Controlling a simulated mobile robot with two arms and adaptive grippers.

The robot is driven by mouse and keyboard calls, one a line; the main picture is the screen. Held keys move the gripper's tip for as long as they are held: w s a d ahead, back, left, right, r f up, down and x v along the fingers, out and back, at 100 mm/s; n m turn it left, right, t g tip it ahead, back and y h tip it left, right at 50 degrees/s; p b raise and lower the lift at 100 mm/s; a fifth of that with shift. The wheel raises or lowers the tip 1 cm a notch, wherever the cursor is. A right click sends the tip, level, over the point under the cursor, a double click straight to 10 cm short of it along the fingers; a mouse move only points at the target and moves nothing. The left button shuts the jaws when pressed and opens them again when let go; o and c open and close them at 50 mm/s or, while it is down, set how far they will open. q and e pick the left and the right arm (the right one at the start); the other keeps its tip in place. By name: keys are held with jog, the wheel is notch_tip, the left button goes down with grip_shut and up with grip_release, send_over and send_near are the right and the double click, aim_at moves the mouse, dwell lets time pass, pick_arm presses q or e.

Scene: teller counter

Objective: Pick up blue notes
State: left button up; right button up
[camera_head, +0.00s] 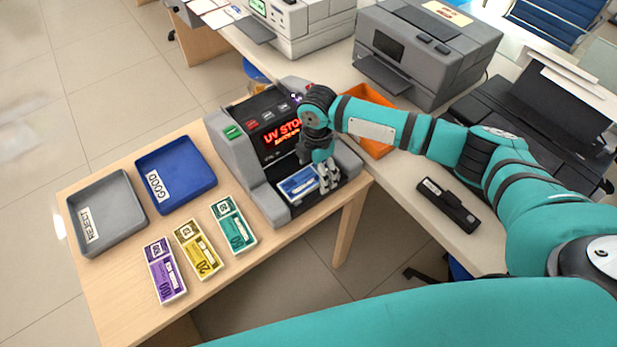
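The blue notes (298,184) lie as a bundle in the front tray of the grey note counter (229,152), whose red display reads "UV STOP". My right gripper (328,180) points down at the right end of the blue notes, with its fingers at or very near that end. Its fingers overlap each other in this view, so I cannot tell whether they are open or closed on the notes. The wrist hides part of the counter's display and the tray's right side. My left gripper is not in view.
A grey REJECT tray (79,241) and a blue GOOD tray (207,182) stand empty at left. Purple (168,279), yellow (196,251) and green (233,226) note bundles lie before them. Printers, an orange tray (378,149) and a black device (447,206) occupy the right counter.

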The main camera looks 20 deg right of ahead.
jog(key=c, duration=1.1)
jog(key=shift+o, duration=0.2)
